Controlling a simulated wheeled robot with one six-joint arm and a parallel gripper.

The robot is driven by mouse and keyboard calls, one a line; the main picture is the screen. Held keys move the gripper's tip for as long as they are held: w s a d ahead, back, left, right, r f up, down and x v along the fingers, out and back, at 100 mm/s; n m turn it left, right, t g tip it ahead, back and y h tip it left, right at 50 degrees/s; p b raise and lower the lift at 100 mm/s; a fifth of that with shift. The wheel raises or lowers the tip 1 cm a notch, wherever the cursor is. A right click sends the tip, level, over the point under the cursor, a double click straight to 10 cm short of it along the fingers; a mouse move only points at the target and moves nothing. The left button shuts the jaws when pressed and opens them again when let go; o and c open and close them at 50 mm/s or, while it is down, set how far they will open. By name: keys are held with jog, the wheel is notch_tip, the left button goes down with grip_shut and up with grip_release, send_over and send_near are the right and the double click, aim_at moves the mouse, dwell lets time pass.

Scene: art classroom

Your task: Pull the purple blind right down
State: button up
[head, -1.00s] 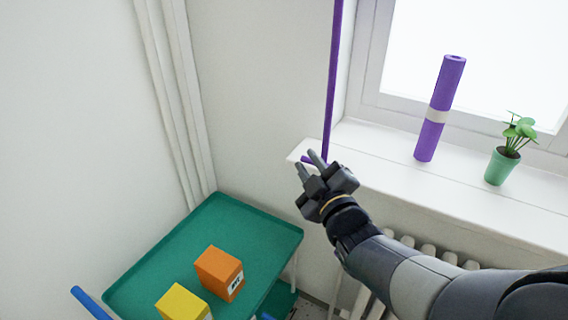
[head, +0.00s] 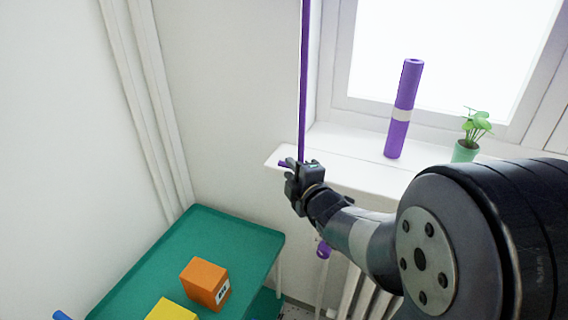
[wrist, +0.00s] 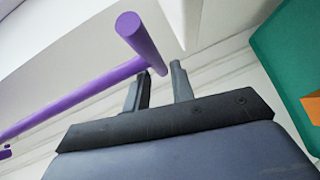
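The purple blind itself is not visible. A purple rod or cord (head: 304,80) hangs by the window corner, with a short purple crossbar (head: 284,164) at its lower end, beside the sill. My gripper (head: 289,168) is at this crossbar. In the wrist view, the crossbar (wrist: 142,42) shows close up, its far end by the tips of my gripper (wrist: 162,70). The two fingers stand apart with a gap between them. Whether the bar lies fully between them or touches either finger is unclear.
A purple roll with a white band (head: 403,110) and a potted plant (head: 467,150) stand on the windowsill (head: 350,165). A teal table (head: 150,260) below left holds an orange box (head: 205,283) and a yellow box (head: 170,310). A purple ring (head: 323,250) shows below my arm, near the radiator (head: 365,300).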

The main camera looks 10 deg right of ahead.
aim_at(288, 167)
jog(key=shift+x, duration=1.85)
grip_shut()
